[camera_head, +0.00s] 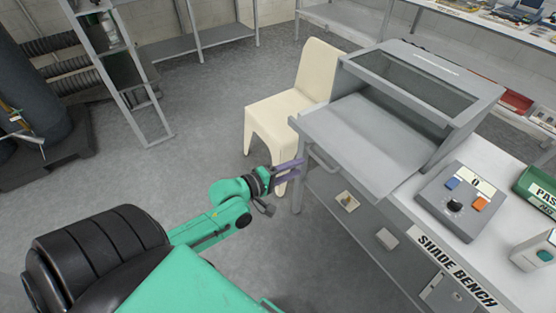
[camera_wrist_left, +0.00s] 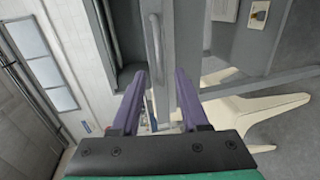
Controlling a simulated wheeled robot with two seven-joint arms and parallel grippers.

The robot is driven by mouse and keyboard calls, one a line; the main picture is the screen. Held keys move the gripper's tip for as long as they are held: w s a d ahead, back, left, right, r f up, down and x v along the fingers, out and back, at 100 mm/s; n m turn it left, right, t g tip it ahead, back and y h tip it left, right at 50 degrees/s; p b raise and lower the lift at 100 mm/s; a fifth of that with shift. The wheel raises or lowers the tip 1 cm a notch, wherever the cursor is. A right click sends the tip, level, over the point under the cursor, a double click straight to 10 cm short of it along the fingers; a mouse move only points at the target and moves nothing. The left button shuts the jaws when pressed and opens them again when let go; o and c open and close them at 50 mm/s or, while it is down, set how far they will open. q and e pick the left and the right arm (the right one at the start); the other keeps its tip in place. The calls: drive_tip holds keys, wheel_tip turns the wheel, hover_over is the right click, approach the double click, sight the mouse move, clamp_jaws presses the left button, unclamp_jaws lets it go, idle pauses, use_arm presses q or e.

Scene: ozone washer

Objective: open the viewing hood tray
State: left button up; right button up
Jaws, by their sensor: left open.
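The grey viewing hood (camera_head: 420,85) stands on the bench, with a dark window in its sloped top. Its flat grey tray (camera_head: 365,135) shows at the hood's front, with a bar handle (camera_head: 322,162) on the front face. I cannot tell how far the tray is out. My left gripper (camera_head: 289,170) is open and empty, just left of the handle. In the left wrist view the handle (camera_wrist_left: 154,45) lies ahead of my open purple fingers (camera_wrist_left: 159,82), roughly in line with the gap between them. My right gripper is not in view.
A cream chair (camera_head: 290,95) stands close behind my left gripper. A control box (camera_head: 462,200) with a knob and coloured buttons sits right of the hood on the bench. The floor at left is mostly free.

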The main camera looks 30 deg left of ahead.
use_arm(q)
drive_tip(key=v, duration=0.7)
drive_tip(key=shift+s, duration=0.1)
drive_tip(key=s+a+f+m+g+y, duration=0.25)
drive_tip(key=s+a+f, duration=0.2)
drive_tip(key=f, duration=0.75)
drive_tip(key=s+a+f+m+g+y, duration=0.25)
drive_tip(key=a+f, duration=0.35)
drive_tip(key=f, duration=0.6)
drive_tip(key=s+d+f+m+g, duration=0.4)
drive_tip(key=s+d+f+m, duration=0.1)
drive_tip(key=s+f, duration=0.5)
drive_tip(key=s+d+f+m+g, duration=0.4)
drive_tip(key=s+d+f+m, duration=0.1)
drive_tip(key=s+f, duration=0.5)
drive_tip(key=shift+s+f+m+y, duration=0.35)
drive_tip(key=shift+s+m, duration=0.35)
drive_tip(key=shift+s, duration=0.25)
